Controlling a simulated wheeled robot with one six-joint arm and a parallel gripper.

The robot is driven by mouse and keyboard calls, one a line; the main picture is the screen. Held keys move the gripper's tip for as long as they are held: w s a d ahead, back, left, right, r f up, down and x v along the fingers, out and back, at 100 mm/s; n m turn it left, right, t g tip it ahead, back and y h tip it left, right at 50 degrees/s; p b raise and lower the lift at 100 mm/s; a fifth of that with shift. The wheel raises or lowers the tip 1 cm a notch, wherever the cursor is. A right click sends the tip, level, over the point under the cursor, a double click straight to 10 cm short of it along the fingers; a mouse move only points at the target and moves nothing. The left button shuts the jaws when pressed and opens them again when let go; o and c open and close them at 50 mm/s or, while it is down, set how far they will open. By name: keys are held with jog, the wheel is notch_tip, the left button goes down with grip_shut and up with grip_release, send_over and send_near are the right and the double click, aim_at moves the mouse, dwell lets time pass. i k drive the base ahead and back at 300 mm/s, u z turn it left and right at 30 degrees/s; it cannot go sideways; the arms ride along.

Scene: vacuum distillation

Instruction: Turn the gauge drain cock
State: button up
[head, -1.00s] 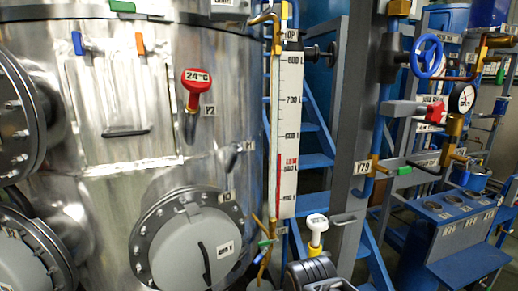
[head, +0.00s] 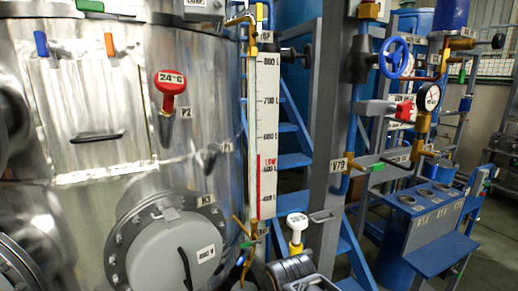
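The level gauge (head: 267,140) is a tall white scale marked in litres, with a red LOW band on its lower part. It stands upright along the right side of the steel tank. At its foot is a small cluster of brass fittings, the gauge drain (head: 249,254), with a green handle (head: 246,244) and a blue handle (head: 240,260). The fittings are small and blurred, so I cannot tell which handle is the drain cock or whether it is open. My gripper is not in view.
The steel tank (head: 120,165) fills the left, with a round hatch (head: 172,250). A grey ribbed unit (head: 292,270) and a white-topped yellow fitting (head: 297,230) stand just right of the drain. A grey column (head: 326,140), blue valve wheel (head: 394,58) and blue bench (head: 440,250) are further right.

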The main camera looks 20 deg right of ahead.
aim_at(243, 258)
jog(key=z, duration=1.7)
jog(key=k, duration=1)
jog(key=u, duration=1.4)
jog(key=i, duration=1)
